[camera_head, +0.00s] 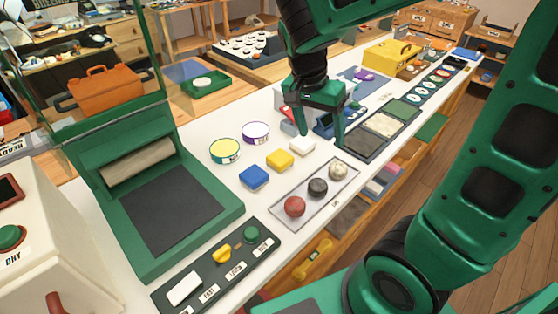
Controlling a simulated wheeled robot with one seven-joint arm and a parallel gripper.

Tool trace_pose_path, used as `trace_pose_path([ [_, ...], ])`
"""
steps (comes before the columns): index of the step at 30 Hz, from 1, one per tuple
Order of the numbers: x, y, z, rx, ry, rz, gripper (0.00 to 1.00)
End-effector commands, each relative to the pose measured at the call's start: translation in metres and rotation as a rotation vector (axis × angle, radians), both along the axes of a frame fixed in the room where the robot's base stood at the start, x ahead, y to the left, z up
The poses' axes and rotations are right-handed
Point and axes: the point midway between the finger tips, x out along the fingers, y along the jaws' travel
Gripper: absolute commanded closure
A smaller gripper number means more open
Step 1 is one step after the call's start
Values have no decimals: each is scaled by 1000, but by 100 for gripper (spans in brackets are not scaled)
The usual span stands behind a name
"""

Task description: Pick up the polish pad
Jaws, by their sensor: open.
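Three small square pads lie on the white counter: a blue pad (253,176), a yellow pad (280,159) and a white pad (303,146). No readable label shows which one is the polish pad. My gripper (321,139) points down with its fingers apart and nothing visible between them. Its left fingertip is just behind the white pad in the picture, and its right fingertip is to the right of that pad. I cannot tell its exact height above the counter.
A tray (312,211) with a red, a black and a pale ball lies in front of the pads. Yellow (225,150) and purple-rimmed (256,132) round tins stand behind. A green machine (190,248) and button panel (215,291) are at left. Dark and pale slabs lie right.

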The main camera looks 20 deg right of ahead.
Motion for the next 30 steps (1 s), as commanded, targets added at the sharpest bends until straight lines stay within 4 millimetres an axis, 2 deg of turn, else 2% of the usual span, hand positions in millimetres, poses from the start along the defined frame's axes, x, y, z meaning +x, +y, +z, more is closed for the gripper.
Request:
trace_pose_path([
  [1, 14, 22, -4, -18, -22, -14, 30],
  [6, 42, 78, -13, -53, -109, -102, 30],
  [9, 50, 99, -16, -61, -143, -135, 30],
  [11, 53, 106, -18, -62, -157, -148, 30],
  [14, 55, 110, -24, -66, -166, -160, 30],
  [24, 62, 93, -65, -65, -168, -165, 30],
  [30, 64, 90, -76, -64, -168, -165, 30],
])
